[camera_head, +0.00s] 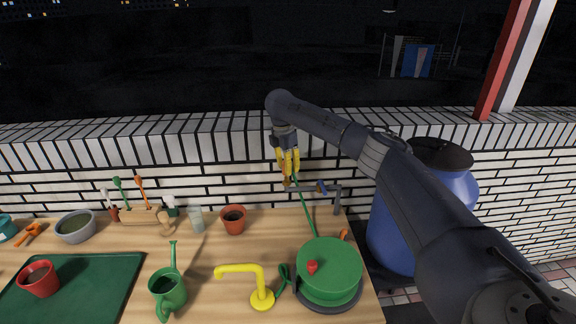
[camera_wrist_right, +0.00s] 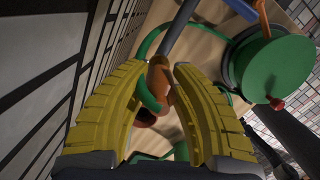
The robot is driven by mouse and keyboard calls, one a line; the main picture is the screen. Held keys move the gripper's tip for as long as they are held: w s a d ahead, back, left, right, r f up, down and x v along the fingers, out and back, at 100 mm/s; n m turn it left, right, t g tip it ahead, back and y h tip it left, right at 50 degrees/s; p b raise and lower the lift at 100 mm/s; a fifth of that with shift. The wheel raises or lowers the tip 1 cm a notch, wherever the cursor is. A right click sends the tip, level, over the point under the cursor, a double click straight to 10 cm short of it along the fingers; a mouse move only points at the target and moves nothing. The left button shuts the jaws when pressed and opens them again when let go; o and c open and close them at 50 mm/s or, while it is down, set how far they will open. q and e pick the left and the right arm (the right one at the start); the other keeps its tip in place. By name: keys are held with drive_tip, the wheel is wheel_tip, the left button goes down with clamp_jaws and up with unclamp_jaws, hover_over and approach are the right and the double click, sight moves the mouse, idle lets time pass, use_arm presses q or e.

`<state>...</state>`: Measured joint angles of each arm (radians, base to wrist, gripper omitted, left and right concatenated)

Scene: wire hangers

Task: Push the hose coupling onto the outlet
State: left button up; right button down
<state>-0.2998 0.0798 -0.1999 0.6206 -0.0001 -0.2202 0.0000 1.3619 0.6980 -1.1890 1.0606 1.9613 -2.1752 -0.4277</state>
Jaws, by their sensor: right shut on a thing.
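My right gripper (camera_head: 288,172), with yellow fingers, is shut on the orange-brown hose coupling (camera_wrist_right: 158,82), above the back of the bench. In the wrist view the coupling sits between the fingers, partly covered by them. The green hose (camera_head: 303,205) runs from the coupling down to the green reel (camera_head: 329,265); it also loops beside the coupling in the wrist view (camera_wrist_right: 149,98). A grey tap (camera_head: 337,199) with a blue lever stands at the back right of the bench, apart from the gripper, to its right and lower. The outlet's mouth is too small to make out. My left gripper is out of view.
A terracotta pot (camera_head: 233,220) and a clear cup (camera_head: 196,219) stand left of the gripper. The white brick wall (camera_head: 220,180) is close behind. A blue barrel (camera_head: 392,232) stands beyond the bench's right edge.

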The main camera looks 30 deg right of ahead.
drive_tip(key=shift+f, duration=1.4)
idle(0.4)
drive_tip(key=shift+d+f, duration=0.1)
drive_tip(key=shift+f, duration=0.25)
idle(0.4)
drive_tip(key=c, duration=1.2)
unclamp_jaws()
drive_tip(key=shift+c, duration=0.2)
drive_tip(key=shift+r, duration=0.25)
drive_tip(key=r, duration=0.3)
drive_tip(key=a+r, duration=0.1)
drive_tip(key=r, duration=0.7)
drive_tip(key=shift+a+r, duration=0.2)
drive_tip(key=shift+r, duration=0.05)
wheel_tip(320, 180, up, 7)
